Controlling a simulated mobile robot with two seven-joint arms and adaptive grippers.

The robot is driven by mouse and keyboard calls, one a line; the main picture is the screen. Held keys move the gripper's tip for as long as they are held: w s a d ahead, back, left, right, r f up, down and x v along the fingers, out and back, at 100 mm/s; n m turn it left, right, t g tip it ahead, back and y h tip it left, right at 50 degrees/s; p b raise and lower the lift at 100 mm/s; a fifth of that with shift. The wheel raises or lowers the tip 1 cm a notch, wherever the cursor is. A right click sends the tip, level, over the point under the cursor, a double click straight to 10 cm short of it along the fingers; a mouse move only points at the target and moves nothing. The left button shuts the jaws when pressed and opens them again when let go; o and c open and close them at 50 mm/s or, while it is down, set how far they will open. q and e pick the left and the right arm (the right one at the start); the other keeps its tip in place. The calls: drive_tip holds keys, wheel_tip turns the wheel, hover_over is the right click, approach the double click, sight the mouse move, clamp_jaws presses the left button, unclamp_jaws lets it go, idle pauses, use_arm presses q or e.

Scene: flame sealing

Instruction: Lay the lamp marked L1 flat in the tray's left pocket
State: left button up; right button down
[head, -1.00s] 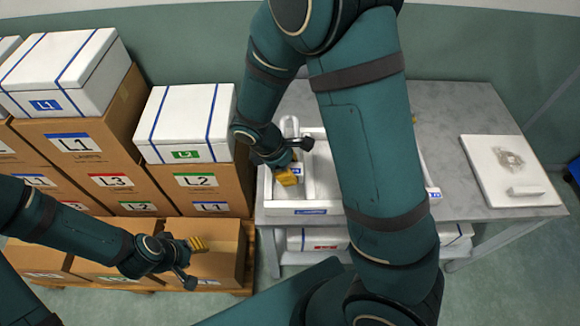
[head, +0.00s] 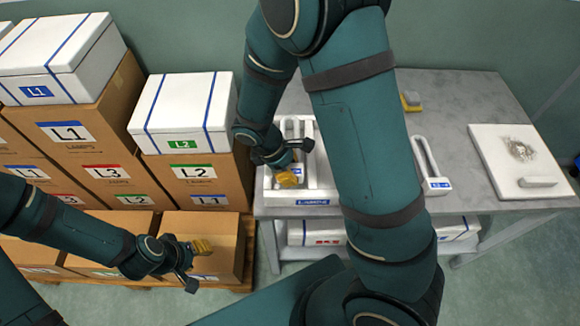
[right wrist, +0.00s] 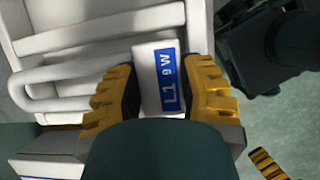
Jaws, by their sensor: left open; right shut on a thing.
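The lamp marked L1 (right wrist: 158,80) has a white base with a blue "L1 9W" label and a bent white tube (right wrist: 60,82). My right gripper (head: 290,178) is shut on its base, with a yellow fingertip on each side in the right wrist view (right wrist: 168,95). The lamp lies lengthwise within the left pocket of the white tray (head: 266,190), its tube pointing to the back. I cannot tell whether it rests fully on the pocket floor. My right arm hides much of the tray's right side. My left gripper (head: 201,246) is open and empty, over the cartons at the left.
The tray stands on a grey table (head: 455,95). Another white lamp (head: 432,165) lies right of my arm. A white board (head: 490,165) with a clear bundle (head: 521,150) is further right. A small yellow and grey thing (head: 411,101) is at the back. Stacked cartons (head: 75,135) fill the left.

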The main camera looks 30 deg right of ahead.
drive_tip(key=shift+f, duration=0.3)
drive_tip(key=shift+c, duration=2.4)
unclamp_jaws()
drive_tip(key=c, duration=0.3)
drive_tip(key=shift+c, duration=0.2)
drive_tip(key=shift+r, duration=0.15)
